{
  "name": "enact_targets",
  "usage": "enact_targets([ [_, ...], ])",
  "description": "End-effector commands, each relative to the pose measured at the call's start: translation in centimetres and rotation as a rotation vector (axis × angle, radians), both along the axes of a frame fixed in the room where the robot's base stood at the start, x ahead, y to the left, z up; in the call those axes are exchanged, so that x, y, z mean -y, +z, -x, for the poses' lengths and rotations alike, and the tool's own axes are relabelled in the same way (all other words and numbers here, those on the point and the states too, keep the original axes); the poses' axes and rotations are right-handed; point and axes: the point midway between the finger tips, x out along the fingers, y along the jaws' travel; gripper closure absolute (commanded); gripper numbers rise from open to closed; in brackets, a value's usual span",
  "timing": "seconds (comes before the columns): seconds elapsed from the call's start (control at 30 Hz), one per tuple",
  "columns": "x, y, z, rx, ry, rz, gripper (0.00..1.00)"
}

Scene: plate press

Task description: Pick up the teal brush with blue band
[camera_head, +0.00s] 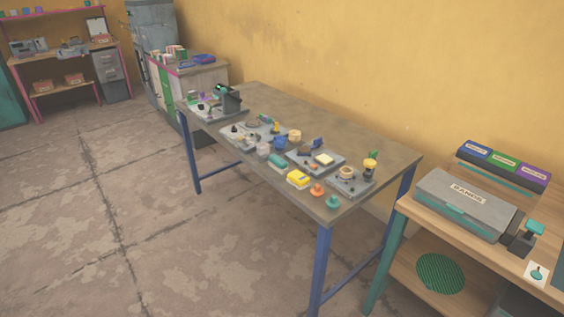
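A small rounded teal object (278,160) lies near the front edge of the blue-legged table (375,160), among other small items. It is too small to tell whether it is a brush or has a blue band. A teal knob-shaped piece (333,202) stands near the table's front right corner, beside a similar orange piece (318,190). No blue band is clear on it either. I cannot tell which thing is the brush. My gripper is not in view.
A yellow block (298,179), grey trays (315,160) and a dark press-like device (228,100) crowd the table's front and left. Its back right is clear. A wooden bench (405,207) with a grey box (465,205) stands at right. Open floor lies at left.

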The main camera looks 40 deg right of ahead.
Motion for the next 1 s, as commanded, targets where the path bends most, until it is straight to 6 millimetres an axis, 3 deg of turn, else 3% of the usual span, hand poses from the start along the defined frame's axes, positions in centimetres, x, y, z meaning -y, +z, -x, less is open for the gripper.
enact_targets([
  [0.47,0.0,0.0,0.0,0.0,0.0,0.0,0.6],
  [0.83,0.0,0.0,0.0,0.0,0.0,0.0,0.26],
  [1.0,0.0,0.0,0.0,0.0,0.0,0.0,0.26],
])
